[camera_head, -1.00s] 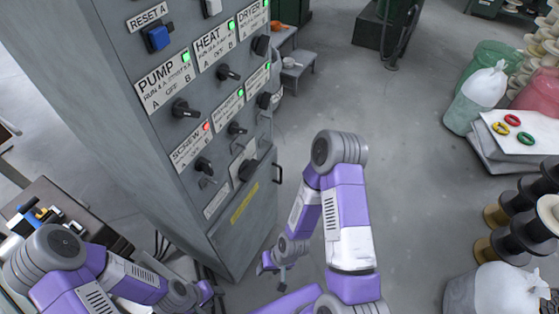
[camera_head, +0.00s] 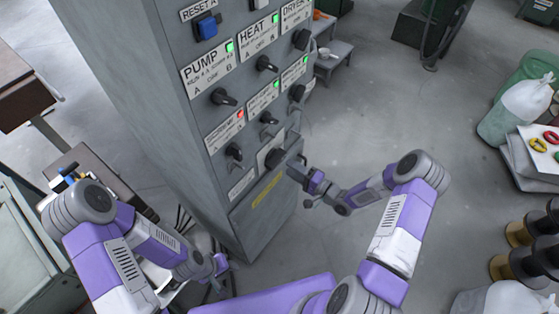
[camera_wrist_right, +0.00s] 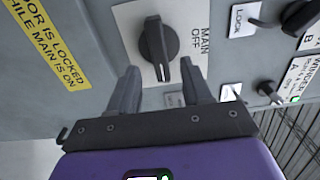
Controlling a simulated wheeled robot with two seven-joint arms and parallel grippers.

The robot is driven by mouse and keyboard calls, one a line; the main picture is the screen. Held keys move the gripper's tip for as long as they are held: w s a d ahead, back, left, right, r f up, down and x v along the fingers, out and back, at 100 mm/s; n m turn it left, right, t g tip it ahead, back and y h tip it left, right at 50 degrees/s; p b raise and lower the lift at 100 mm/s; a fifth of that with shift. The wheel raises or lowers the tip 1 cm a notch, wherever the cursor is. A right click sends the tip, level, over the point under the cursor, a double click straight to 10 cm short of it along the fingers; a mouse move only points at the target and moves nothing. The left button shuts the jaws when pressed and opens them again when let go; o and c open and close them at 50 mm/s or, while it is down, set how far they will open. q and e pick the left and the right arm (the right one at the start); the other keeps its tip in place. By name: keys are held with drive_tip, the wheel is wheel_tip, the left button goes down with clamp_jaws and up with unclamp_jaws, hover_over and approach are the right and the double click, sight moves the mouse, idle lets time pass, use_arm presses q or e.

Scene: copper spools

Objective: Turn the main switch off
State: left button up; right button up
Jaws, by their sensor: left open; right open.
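The main switch (camera_wrist_right: 158,45) is a dark rotary knob on a white plate marked MAIN and OFF in the right wrist view. Its white mark points down in that view, towards my gripper. In the head view the main switch (camera_head: 274,158) sits low on the grey panel. My right gripper (camera_wrist_right: 160,78) is open and empty, its two fingers spread either side of the knob's lower end; I cannot tell whether they touch it. In the head view my right gripper (camera_head: 300,185) is beside the panel's right edge. My left gripper (camera_head: 219,272) is low by the cabinet's foot, open.
The grey cabinet (camera_head: 130,80) carries several other knobs, including the pump knob (camera_head: 222,97), and a blue reset button (camera_head: 206,28). A yellow label (camera_wrist_right: 47,40) is beside the main switch. A small bench (camera_head: 105,180) stands left.

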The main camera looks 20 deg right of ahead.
sight(279, 163)
drive_tip(key=x, duration=0.6)
drive_tip(key=shift+a, duration=0.1)
drive_tip(key=shift+c, duration=0.3)
clamp_jaws()
drive_tip(key=shift+f+n+b, duration=0.2)
drive_tip(key=shift+n+b, duration=1.1)
drive_tip(key=shift+b, duration=0.05)
drive_tip(key=n+b, duration=1.1)
drive_tip(key=shift+n, duration=0.3)
drive_tip(key=shift+r+n+b, duration=0.1)
drive_tip(key=shift+n+b, duration=1.8)
drive_tip(key=shift+b, duration=0.25)
